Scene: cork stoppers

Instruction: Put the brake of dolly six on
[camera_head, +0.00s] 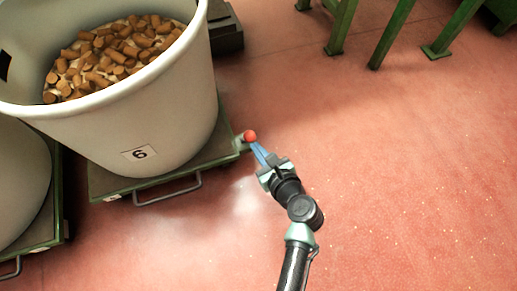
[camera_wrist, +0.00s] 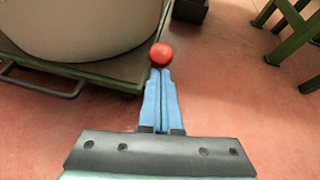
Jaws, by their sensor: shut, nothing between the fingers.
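The dolly (camera_head: 112,186) is a green platform under a large white tub (camera_head: 180,125) labelled 6. A red ball knob (camera_head: 249,136) sticks out at the dolly's right front corner; it also shows in the wrist view (camera_wrist: 161,53). My gripper (camera_head: 256,149) has blue fingers, closed together and empty. In the wrist view its fingertips (camera_wrist: 161,72) are right at the near side of the knob; I cannot tell whether they touch it. The lever below the knob is mostly hidden in the wrist view.
The tub holds many cork stoppers (camera_head: 115,52). A handle bar (camera_head: 168,193) juts from the dolly's front. Another tub (camera_head: 22,185) on a dolly stands at the left. Green metal legs (camera_head: 340,28) stand at the back right. The red floor on the right is clear.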

